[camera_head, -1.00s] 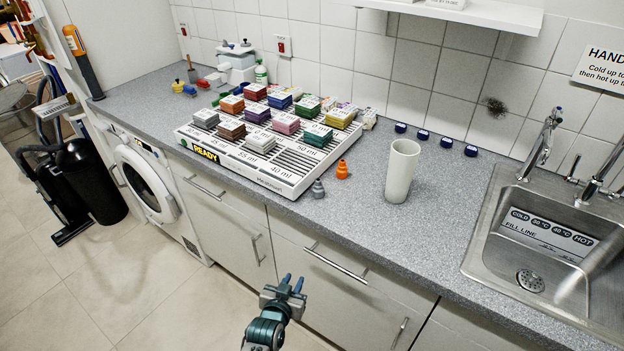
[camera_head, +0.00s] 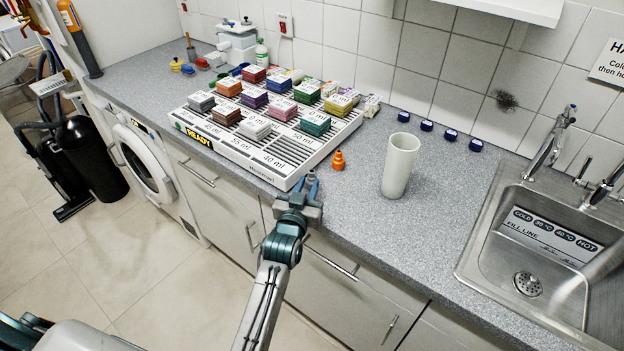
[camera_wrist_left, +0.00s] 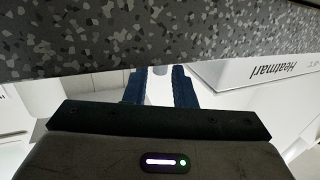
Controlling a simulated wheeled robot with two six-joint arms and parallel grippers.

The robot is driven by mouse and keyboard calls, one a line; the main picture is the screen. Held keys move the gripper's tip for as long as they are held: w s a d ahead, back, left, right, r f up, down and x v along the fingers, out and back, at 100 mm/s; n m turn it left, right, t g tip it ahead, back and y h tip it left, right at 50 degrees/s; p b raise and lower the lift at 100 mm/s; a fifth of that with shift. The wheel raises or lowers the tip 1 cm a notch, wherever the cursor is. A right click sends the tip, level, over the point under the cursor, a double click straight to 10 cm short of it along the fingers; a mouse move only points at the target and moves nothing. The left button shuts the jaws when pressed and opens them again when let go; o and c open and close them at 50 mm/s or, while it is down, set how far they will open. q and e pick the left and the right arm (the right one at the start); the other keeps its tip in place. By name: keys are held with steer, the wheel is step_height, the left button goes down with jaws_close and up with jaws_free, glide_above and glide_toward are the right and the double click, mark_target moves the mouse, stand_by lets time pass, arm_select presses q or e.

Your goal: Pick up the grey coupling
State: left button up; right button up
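The grey coupling (camera_head: 312,176) stands on the counter near its front edge, left of an orange coupling (camera_head: 338,160). It is mostly hidden behind my left gripper (camera_head: 307,186) in the head view. That gripper has its fingers pointing at it over the counter edge. In the left wrist view the two dark blue fingers (camera_wrist_left: 158,86) are apart, and a small grey piece (camera_wrist_left: 160,71), apparently the coupling, shows in the gap between their tips. I see no clear contact. My right gripper is not in view.
A white rack (camera_head: 290,175) with coloured blocks stands close on the left; its side also shows in the left wrist view (camera_wrist_left: 262,70). A pale cup (camera_head: 400,165) stands to the right, with several blue caps behind. The sink (camera_head: 530,260) is far right.

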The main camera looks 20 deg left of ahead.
mark_target(311, 178)
arm_select(q)
steer(key=w, duration=0.4)
steer(key=shift+a, duration=0.1)
steer(key=shift+w, duration=0.25)
steer(key=shift+c, duration=0.4)
steer(key=c, duration=0.4)
jaws_close()
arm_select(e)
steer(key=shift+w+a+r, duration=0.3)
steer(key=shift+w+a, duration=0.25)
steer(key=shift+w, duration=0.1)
arm_select(q)
steer(key=shift+r, duration=0.1)
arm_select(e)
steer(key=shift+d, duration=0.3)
